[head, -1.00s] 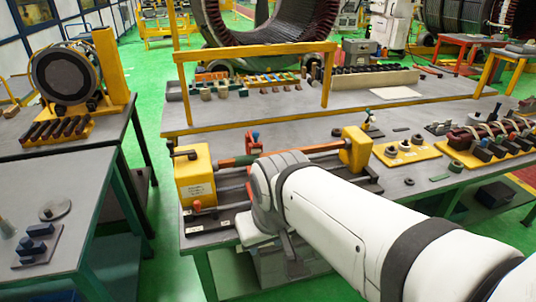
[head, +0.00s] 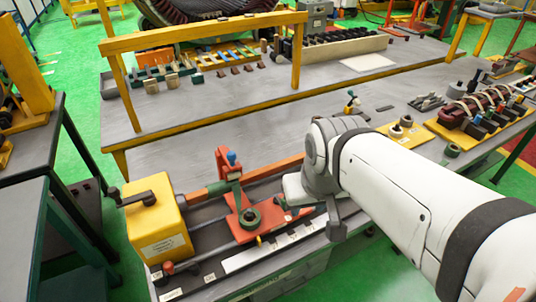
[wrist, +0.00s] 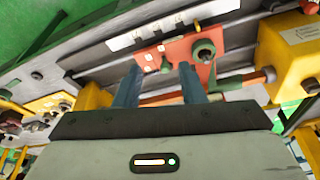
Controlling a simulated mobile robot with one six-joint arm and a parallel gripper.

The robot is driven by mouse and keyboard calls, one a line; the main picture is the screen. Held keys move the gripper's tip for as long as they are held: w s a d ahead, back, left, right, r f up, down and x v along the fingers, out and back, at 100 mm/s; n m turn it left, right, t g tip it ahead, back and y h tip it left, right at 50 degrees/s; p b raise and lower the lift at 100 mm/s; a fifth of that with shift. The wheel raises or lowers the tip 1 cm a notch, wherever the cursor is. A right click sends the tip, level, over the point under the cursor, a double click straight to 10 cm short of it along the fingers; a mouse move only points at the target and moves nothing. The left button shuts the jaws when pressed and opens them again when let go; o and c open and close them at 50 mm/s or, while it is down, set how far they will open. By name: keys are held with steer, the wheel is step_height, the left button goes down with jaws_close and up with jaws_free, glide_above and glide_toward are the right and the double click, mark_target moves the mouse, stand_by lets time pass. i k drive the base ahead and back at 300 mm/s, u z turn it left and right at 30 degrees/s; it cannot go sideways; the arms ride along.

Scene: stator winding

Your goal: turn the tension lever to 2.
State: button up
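An orange-red carriage (head: 250,216) sits on the bench winder's rails, with a dark green round knob (head: 250,218) and an upright blue-tipped part (head: 232,158). I cannot tell for certain which part is the tension lever. In the wrist view the carriage (wrist: 190,48) is ahead, with small pale labels (wrist: 149,57) and a small dark-tipped part (wrist: 165,66) near my fingers. My gripper (wrist: 159,68) is open, its two blue-grey fingers apart. No firm hold shows. The head view hides the fingertips.
A yellow end block (head: 157,222) with a crank stands left of the carriage. A pale marked strip (head: 270,246) lies along the front. A yellow frame (head: 200,36) rises behind. Yellow trays with parts (head: 402,134) are to the right. The tabletop behind the rails is mostly clear.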

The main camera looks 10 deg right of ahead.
mark_target(277, 200)
steer(key=z, duration=0.05)
steer(key=i, duration=0.2)
steer(key=u, duration=0.25)
steer(key=k, duration=0.5)
steer(key=z, duration=1.5)
steer(key=k, duration=1.35)
steer(key=u, duration=1.1)
steer(key=i, duration=1)
steer(key=u, duration=0.05)
